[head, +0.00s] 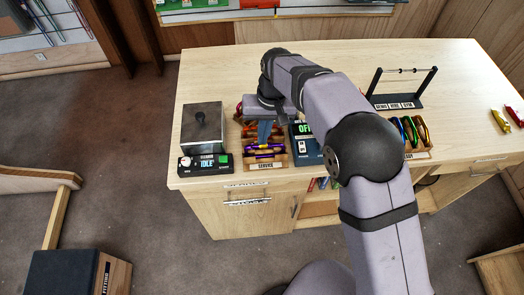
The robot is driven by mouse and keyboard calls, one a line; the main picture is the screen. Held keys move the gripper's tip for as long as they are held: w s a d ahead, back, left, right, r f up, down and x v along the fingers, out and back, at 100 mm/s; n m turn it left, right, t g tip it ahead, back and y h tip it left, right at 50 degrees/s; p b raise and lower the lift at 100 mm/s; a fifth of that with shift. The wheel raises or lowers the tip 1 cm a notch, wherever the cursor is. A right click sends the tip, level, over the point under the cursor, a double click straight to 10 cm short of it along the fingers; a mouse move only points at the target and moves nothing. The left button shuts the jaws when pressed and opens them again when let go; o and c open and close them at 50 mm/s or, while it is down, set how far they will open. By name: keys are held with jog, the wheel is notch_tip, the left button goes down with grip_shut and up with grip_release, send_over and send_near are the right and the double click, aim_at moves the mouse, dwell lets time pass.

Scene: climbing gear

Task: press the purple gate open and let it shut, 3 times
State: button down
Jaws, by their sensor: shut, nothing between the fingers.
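A wooden tray labelled SERVICE (284,161) stands near the front edge of the bench. A purple carabiner (268,154) lies across its front part, with orange and red gear behind it. I cannot make out which side of the carabiner is its gate, or whether the gate is open. My gripper (264,138) points down over the tray, just behind the purple carabiner. Its fingers are shut and empty. I cannot tell whether they touch the carabiner. My wrist and forearm hide part of the bench behind and to the right.
A grey metal box (202,128) with a knob and a control panel reading IDLE (206,163) stand left of the tray. A blue device reading OFF (303,146) stands close on its right. A black rack (402,86) and a tray of coloured carabiners (411,133) are farther right.

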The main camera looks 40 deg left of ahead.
jog(key=shift+f+b, duration=0.4)
jog(key=shift+f, duration=0.9)
jog(key=shift+r+p, duration=2.7)
jog(key=shift+r, duration=0.95)
notch_tip(320, 180, down, 3)
jog(key=g+y+b, duration=0.1)
jog(key=b, duration=0.2)
jog(key=shift+b, duration=0.3)
jog(key=shift+f+b, duration=0.45)
jog(key=shift+f, duration=0.45)
